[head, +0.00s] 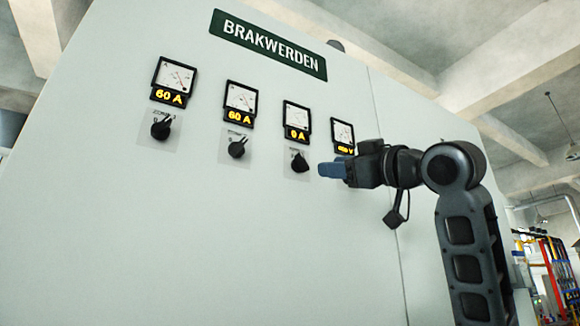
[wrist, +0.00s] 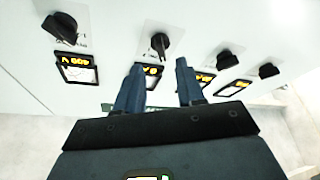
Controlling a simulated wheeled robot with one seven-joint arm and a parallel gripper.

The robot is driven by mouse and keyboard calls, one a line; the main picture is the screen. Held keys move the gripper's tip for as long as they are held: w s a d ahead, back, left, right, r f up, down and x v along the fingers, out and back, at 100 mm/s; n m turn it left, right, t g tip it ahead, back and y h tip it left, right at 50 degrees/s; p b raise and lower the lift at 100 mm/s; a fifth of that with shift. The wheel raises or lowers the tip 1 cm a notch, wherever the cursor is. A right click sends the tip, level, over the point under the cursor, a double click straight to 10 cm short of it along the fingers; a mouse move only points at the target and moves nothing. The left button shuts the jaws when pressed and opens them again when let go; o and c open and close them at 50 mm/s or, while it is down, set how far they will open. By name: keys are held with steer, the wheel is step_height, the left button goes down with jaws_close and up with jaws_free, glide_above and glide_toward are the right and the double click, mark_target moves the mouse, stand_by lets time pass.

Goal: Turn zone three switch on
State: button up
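The zone three switch is a black rotary knob (head: 299,162) on the pale panel, third from the left under the 0 A meter (head: 296,121). Its handle looks near upright, while the two knobs to its left look tilted. Its printed label is too small to read. In the wrist view, which is upside down, this knob (wrist: 158,44) shows beyond and between my fingertips. My gripper (head: 322,169) is open and empty, just right of the knob in the head view. Its blue fingers (wrist: 158,72) are apart. No contact with the knob is visible.
Two knobs (head: 161,130) (head: 237,149) sit left under 60 A meters. A fourth meter (head: 343,134) reads about 400 V; its knob, hidden in the head view, shows in the wrist view (wrist: 62,28). A green BRAKWERDEN sign (head: 268,44) is above. The panel below is bare.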

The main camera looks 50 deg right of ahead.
mark_target(305, 163)
steer(key=p+x, duration=0.1)
steer(key=x, duration=0.1)
steer(key=p+x, duration=0.1)
steer(key=x, duration=0.5)
steer(key=shift+s+a+r+p, duration=0.1)
steer(key=shift+a+r+p, duration=0.15)
steer(key=shift+r+p, duration=0.15)
steer(key=shift+c, duration=0.3)
jaws_close()
